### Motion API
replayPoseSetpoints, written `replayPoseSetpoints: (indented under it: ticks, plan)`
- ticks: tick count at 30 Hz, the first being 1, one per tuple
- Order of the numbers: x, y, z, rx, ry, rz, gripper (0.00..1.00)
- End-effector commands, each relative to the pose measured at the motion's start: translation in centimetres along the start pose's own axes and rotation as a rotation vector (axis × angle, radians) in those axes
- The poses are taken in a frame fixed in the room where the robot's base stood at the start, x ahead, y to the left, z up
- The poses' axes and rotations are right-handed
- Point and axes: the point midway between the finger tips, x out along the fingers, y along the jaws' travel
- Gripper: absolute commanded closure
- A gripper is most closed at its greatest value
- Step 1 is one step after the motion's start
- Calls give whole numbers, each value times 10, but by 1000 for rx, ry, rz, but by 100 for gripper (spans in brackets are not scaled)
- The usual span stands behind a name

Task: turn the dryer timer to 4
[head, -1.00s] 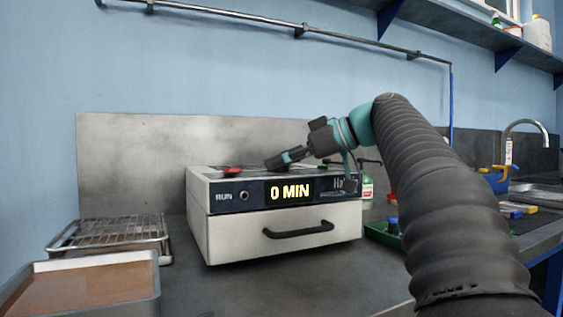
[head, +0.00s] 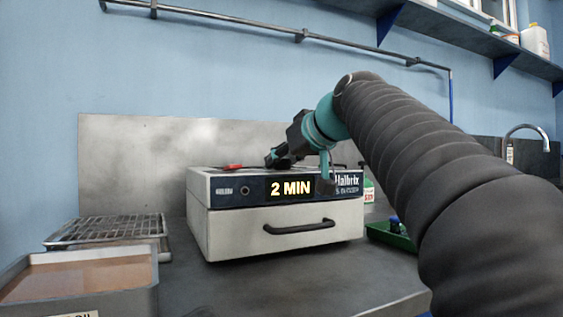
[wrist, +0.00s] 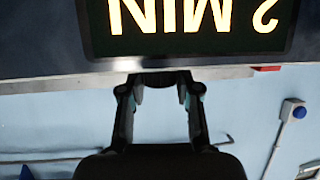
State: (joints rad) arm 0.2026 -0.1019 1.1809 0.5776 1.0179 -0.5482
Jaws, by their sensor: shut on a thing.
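The dryer (head: 225,240) is a pale box with a dark front strip and a black drawer handle. Its lit display (head: 290,188) reads 2 MIN. The display also shows upside down in the wrist view (wrist: 200,45). My gripper (head: 276,160) reaches in from the right, low over the dryer's top. In the wrist view my gripper's fingers (wrist: 158,88) are closed around a dark knob (wrist: 158,65) just beyond the front strip, seemingly the timer knob. Most of the knob is hidden by the fingers, and any marks on it cannot be read.
A red piece (head: 232,167) sits on the dryer's top, left of my gripper. A wire rack (head: 110,231) and a brown-filled tray (head: 80,278) stand at the left. A green tray (head: 392,236) is at the right. The bench in front of the dryer is clear.

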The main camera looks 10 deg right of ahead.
Motion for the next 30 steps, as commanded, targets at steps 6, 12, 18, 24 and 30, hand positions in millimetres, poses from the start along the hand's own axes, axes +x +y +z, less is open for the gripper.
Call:
replayPoseSetpoints:
  ticks: [6,12,18,24,30]
  plan:
    - [0,-3,-2,55,-1,136,100]
    - [0,-3,-2,106,-2,261,100]
    - [1,-3,-1,156,-3,385,100]
    - [2,-2,0,205,-3,498,100]
    - [2,-2,0,243,-3,587,100]
